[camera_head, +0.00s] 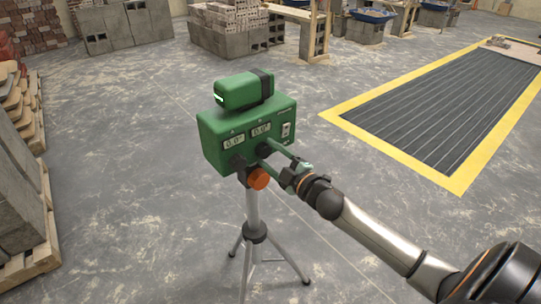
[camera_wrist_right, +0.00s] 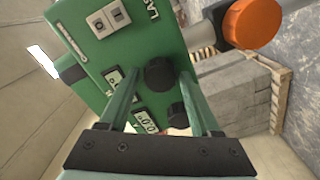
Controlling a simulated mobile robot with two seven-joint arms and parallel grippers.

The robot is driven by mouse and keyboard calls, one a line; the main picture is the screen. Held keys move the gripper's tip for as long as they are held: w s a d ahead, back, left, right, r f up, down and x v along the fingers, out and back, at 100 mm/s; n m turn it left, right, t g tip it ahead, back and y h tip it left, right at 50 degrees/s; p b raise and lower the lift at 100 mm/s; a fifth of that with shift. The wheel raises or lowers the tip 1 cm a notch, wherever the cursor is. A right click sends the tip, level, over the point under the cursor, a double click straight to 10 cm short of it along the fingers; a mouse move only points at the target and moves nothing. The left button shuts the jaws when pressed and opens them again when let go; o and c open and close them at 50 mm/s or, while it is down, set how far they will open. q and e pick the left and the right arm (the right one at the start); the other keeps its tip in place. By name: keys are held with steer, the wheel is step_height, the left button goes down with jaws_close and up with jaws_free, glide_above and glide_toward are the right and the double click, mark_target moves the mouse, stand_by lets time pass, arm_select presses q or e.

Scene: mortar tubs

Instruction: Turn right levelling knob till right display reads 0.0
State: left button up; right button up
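A green levelling instrument (camera_head: 215,130) stands on a tripod. Its left display (camera_head: 234,141) and right display (camera_head: 261,130) both seem to read 0.0, in small digits. My right gripper (camera_head: 268,154) reaches in from the right to the instrument's front. In the right wrist view, the right levelling knob (camera_wrist_right: 160,73), dark and round, lies between its two green fingertips. The fingers look apart, with small gaps beside the knob; contact is unclear. The left levelling knob (camera_wrist_right: 178,115) sits nearer the wrist camera's bottom edge. My left gripper is not in view.
An orange tripod knob (camera_head: 259,179) sits just below the instrument, close to my right gripper. The tripod legs (camera_head: 254,234) spread on the concrete floor. A yellow-edged dark mat (camera_head: 440,120) lies at the right. Pallets with blocks (camera_head: 22,200) stand at the left.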

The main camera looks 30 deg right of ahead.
steer(key=shift+o, duration=1)
steer(key=shift+s, duration=0.1)
steer(key=shift+s+f, duration=0.1)
steer(key=shift+s, duration=0.15)
steer(key=s+d+b, duration=0.1)
steer(key=s, duration=1)
steer(key=shift+s, duration=0.4)
steer(key=s+a+f+m+g+h, duration=0.1)
steer(key=s+a+f+m+g, duration=0.15)
steer(key=f, duration=0.45)
steer(key=s+a+f+m+g, duration=0.1)
steer(key=s+a+f+m, duration=0.15)
steer(key=f, duration=0.35)
steer(key=s+a+f+m+g+y, duration=0.1)
steer(key=s+a+f+m+g, duration=0.1)
steer(key=a+f, duration=0.4)
steer(key=s+a+f+m+g+p, duration=0.1)
steer(key=s+a+f+m+g, duration=0.2)
steer(key=s+a+f, duration=0.4)
steer(key=shift+s+a+m+y, duration=0.2)
steer(key=shift+a+m+y, duration=0.2)
steer(key=shift+m, duration=0.1)
